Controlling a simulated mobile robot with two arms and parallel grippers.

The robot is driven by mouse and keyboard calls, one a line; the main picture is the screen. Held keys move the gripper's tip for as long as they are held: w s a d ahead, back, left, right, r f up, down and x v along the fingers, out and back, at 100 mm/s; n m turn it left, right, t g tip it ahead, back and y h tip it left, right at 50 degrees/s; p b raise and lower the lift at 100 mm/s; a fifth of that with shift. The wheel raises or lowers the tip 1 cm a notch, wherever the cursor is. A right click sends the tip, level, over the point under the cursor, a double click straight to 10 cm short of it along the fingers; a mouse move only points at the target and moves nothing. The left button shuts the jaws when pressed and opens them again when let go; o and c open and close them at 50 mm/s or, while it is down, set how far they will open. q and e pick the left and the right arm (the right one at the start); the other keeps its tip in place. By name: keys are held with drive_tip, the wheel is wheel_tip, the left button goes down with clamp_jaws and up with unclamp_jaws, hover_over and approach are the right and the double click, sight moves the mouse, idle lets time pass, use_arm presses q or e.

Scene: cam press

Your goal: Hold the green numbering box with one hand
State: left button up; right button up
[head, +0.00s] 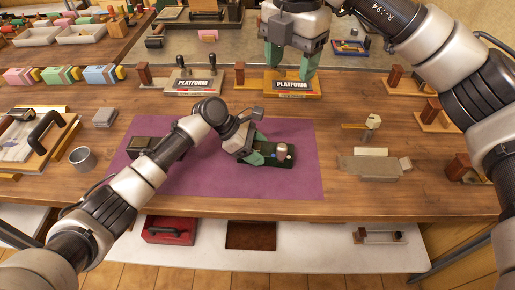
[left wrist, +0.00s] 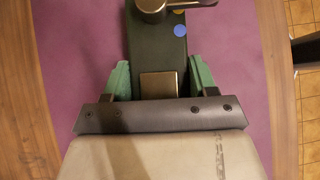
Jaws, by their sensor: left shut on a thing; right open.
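The green numbering box (head: 283,163), long and very dark green, lies on the purple mat (head: 300,135). A metal knob and a blue dot show on its top. In the left wrist view the box (left wrist: 158,50) runs up the middle of the picture. My left gripper (head: 258,149) is shut on its near end, with one green finger on each side; both fingers also show in the left wrist view (left wrist: 160,82). My right gripper (head: 290,62) is open and empty, high at the back, its green fingers over a yellow-based stand marked PLATFORM (head: 292,85).
A second PLATFORM stand (head: 194,85) is to the left. A dark block (head: 148,145) sits on the mat behind my left arm. The mat's right part is clear.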

use_arm(q)
drive_tip(key=shift+f, duration=0.1)
drive_tip(key=o, duration=0.9)
drive_tip(key=shift+o, duration=0.2)
